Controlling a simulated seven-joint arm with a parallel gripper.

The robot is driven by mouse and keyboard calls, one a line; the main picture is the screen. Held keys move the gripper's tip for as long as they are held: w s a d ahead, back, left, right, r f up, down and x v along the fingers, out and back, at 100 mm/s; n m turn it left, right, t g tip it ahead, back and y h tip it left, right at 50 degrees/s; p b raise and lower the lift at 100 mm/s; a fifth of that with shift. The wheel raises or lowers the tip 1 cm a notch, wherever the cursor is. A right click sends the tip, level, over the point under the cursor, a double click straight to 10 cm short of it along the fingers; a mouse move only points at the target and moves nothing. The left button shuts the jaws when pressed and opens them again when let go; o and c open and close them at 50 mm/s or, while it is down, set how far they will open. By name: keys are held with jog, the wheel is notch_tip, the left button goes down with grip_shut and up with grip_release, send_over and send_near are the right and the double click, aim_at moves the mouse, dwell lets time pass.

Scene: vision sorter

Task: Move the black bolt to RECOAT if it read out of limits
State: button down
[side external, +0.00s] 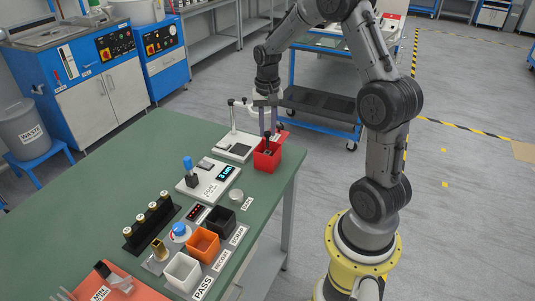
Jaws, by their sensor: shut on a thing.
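My gripper (268,122) points down over the red bin (267,160) at the table's right edge. It is shut on the black bolt (267,146), which hangs upright at the bin's mouth. I cannot tell whether the bolt touches the bin. The orange bin (202,244) stands in the row of bins at the front, next to the RECOAT label (221,261). The gauge (208,181) has a lit display (227,172) and a blue-topped probe (188,165). Its reading is too small to make out.
A white bin (182,272) by the PASS label and a black bin (220,220) flank the orange one. A black rack (151,228) holds several pale-topped pieces. A white stand (234,146) is left of the red bin. The green table (120,180) is clear at the left.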

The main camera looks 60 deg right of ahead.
aim_at(267, 132)
notch_tip(267, 132, up, 11)
jog(key=w+a+n, duration=0.2)
jog(key=a+n, duration=0.1)
jog(key=a, duration=0.8)
jog(key=w+a+n, duration=0.2)
jog(key=a+n, duration=0.2)
jog(key=a, duration=0.6)
jog(key=s+a+n, duration=0.4)
jog(key=a+n, duration=0.1)
jog(key=a, duration=1)
jog(key=shift+s+f, duration=0.15)
jog(key=shift+f, duration=3.65)
jog(key=shift+s+f, duration=0.1)
jog(key=shift+f, duration=3.65)
jog(key=c, duration=0.6)
grip_release()
